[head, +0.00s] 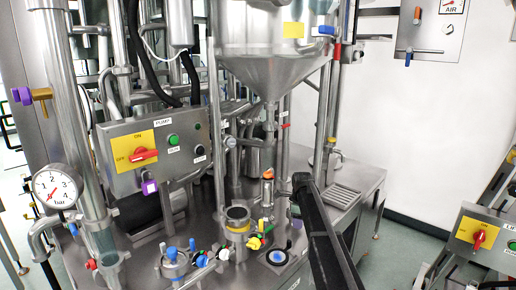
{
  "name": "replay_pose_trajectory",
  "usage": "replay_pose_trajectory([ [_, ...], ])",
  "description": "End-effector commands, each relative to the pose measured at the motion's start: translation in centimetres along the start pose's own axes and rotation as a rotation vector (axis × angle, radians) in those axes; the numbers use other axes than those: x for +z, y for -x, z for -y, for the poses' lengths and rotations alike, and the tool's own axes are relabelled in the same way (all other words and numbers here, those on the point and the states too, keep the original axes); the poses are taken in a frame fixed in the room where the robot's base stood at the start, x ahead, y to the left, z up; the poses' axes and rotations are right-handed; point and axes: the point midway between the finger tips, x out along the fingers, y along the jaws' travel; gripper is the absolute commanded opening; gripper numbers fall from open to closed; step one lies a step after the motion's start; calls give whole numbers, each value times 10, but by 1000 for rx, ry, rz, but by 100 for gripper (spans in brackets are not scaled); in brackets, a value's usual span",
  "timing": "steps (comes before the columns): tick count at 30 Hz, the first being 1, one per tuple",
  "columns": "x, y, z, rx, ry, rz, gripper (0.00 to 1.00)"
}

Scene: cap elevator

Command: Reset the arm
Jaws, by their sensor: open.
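My dark arm (322,235) rises from the bottom edge, right of centre, and leans up and left over the steel machine.
A steel hopper (268,60) hangs above. A pump panel (155,150) with a red switch and a pressure gauge (57,187) stand at left. Round ports (237,213) and coloured valves sit on the worktop. Another switch panel (478,235) is at right. Open floor (405,235) shows between.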

Motion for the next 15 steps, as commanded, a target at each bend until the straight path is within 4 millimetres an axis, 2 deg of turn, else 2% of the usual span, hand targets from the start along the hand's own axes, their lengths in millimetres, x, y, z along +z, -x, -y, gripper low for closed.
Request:
replay_pose_trajectory([
  [5, -17, 0, -43, 0, 422, -1, 44],
  [8, -35, 3, -90, 0, 765, -1, 44],
  [11, -62, 8, -164, 0, 1193, -1, 44],
  [12, -76, 12, -202, 0, 1384, -1, 44],
  [15, -108, 19, -289, 1, 1772, -2, 44],
])
